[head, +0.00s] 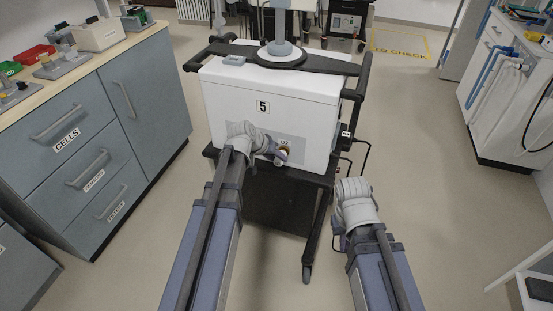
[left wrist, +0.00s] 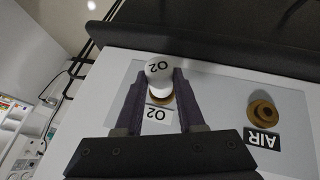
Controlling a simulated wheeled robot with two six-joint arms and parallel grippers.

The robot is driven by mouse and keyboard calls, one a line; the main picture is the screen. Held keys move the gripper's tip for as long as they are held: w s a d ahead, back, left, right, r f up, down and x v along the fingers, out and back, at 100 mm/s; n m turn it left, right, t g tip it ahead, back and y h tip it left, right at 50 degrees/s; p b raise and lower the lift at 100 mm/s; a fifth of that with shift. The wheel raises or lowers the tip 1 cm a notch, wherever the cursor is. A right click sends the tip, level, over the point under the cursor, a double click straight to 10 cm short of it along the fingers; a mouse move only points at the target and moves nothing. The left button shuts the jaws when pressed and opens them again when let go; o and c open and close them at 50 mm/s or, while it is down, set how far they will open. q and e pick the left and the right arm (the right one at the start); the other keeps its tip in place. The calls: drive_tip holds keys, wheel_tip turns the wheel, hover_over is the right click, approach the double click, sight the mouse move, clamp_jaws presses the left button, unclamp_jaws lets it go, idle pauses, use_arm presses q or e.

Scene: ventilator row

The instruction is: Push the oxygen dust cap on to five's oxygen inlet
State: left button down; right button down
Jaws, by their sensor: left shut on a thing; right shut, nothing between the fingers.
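The oxygen dust cap (left wrist: 158,70) is a small white round cap marked O2. My left gripper (left wrist: 156,84) is shut on it, one dark finger on each side; in the head view this gripper (head: 280,154) is at the front panel of the ventilator (head: 225,100) marked 5. Five's oxygen inlet (left wrist: 162,99) shows as a brass rim just behind the cap, above an O2 label. The cap overlaps the inlet; I cannot tell whether they touch. My right gripper (head: 340,238) is low, right of the cart, mostly hidden by its wrist, and shut with nothing held.
A brass air inlet (left wrist: 262,112) with an AIR label sits beside the oxygen inlet. A dark handle rail (head: 356,95) runs along the cart's right side, with cables near it. A drawer cabinet (head: 150,105) stands left. Floor between cart and right-hand cabinet (head: 510,90) is clear.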

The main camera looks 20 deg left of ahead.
use_arm(q)
drive_tip(key=shift+w, duration=0.7)
idle(0.6)
drive_tip(key=shift+c, duration=2.2)
unclamp_jaws()
drive_tip(key=p+v, duration=0.6)
drive_tip(key=v, duration=0.1)
drive_tip(key=shift+s+r, duration=0.25)
drive_tip(key=shift+r, duration=0.1)
